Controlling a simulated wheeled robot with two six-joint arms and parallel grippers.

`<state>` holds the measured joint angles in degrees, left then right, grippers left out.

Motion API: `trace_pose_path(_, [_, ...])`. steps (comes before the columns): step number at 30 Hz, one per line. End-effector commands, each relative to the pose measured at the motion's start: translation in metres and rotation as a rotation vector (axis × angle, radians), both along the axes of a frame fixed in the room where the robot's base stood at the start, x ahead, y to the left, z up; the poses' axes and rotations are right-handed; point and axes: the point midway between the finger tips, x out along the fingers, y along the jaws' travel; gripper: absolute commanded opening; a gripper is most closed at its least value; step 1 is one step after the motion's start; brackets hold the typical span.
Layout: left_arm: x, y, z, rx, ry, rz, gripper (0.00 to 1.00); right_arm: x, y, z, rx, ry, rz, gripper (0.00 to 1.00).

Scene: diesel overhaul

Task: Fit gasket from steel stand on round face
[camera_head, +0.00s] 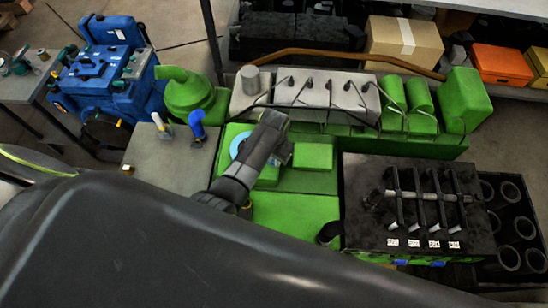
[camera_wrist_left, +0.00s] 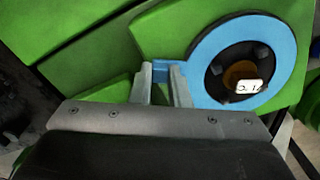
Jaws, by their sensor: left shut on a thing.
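The gasket is a flat light-blue ring with a small tab (camera_wrist_left: 204,58); part of it shows in the head view (camera_head: 236,143). My left gripper (camera_wrist_left: 161,73) is shut on the tab in the left wrist view. The ring lies around a dark round face (camera_wrist_left: 216,84) with bolts and an orange-brown centre with a white label, on the green engine. Whether the ring touches the face all round cannot be told. In the head view my left arm hides the gripper's fingertips and part of the ring. My right gripper is not seen.
The grey steel stand (camera_head: 163,180) is left of the engine, with a blue pipe piece (camera_head: 197,124) at its back edge. A black bench (camera_head: 365,235) with rods stands at right. Grey covers with cables (camera_head: 325,93) line the engine's back. A blue engine (camera_head: 105,75) is far left.

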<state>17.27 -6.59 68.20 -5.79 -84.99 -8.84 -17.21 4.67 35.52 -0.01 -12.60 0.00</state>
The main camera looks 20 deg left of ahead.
Motion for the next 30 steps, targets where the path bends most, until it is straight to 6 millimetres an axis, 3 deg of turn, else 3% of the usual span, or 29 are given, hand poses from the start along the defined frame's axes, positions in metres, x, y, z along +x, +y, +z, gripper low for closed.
trace_pose_path(9, [0.000, 0.000, 0.000, 0.000, 0.000, 0.000, 0.00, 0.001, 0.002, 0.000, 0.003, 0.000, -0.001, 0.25])
trace_pose_path(10, [0.000, 0.000, 0.000, 0.000, 0.000, 0.000, 0.19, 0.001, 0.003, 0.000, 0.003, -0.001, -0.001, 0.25])
trace_pose_path(15, [0.000, 0.000, 0.000, 0.000, 0.000, 0.000, 0.41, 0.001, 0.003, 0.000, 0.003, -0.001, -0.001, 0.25])
trace_pose_path(24, [0.001, 0.000, 0.002, 0.000, 0.000, 0.000, 0.41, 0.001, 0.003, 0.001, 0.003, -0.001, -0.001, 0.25])
trace_pose_path(30, [0.016, -0.004, 0.029, 0.000, -0.003, -0.003, 0.41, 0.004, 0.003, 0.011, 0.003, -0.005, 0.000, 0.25])
